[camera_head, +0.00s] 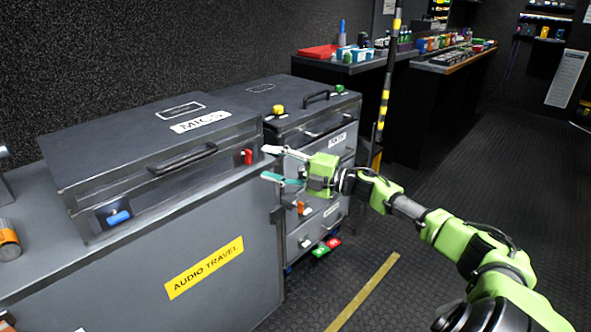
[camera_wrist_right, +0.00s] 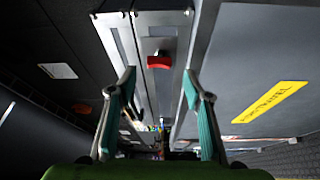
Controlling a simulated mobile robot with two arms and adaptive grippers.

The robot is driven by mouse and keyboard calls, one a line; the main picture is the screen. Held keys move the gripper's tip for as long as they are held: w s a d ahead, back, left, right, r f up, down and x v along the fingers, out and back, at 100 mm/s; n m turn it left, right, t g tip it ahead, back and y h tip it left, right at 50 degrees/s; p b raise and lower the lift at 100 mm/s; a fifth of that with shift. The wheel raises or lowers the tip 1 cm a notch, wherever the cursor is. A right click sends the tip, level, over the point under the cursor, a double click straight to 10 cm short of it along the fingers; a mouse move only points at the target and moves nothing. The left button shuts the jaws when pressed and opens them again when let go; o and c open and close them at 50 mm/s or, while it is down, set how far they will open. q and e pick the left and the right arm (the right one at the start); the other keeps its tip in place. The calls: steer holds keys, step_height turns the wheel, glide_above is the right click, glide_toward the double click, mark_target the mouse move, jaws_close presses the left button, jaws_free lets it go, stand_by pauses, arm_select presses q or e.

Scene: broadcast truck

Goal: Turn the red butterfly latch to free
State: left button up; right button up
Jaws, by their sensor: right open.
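The red butterfly latch (camera_head: 247,157) is on the front right of the grey MICS case (camera_head: 120,150). It also shows in the right wrist view (camera_wrist_right: 159,61), beyond and between my fingertips. My right gripper (camera_head: 268,164) is open and empty, just to the right of the latch, with its fingers pointing at it. In the right wrist view my right gripper (camera_wrist_right: 165,80) has its two teal-padded fingers spread wide, with a gap to the latch. My left gripper is not in view.
A blue latch (camera_head: 118,217) is on the case's left front, with a black handle (camera_head: 183,159) between. The case sits on a grey cabinet with a yellow AUDIO TRAVEL label (camera_head: 204,267). A drawer unit (camera_head: 325,205) stands behind my right gripper. The floor at right is clear.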

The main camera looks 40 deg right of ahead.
steer(key=v, duration=0.7)
steer(key=shift+s, duration=0.1)
stand_by(0.6)
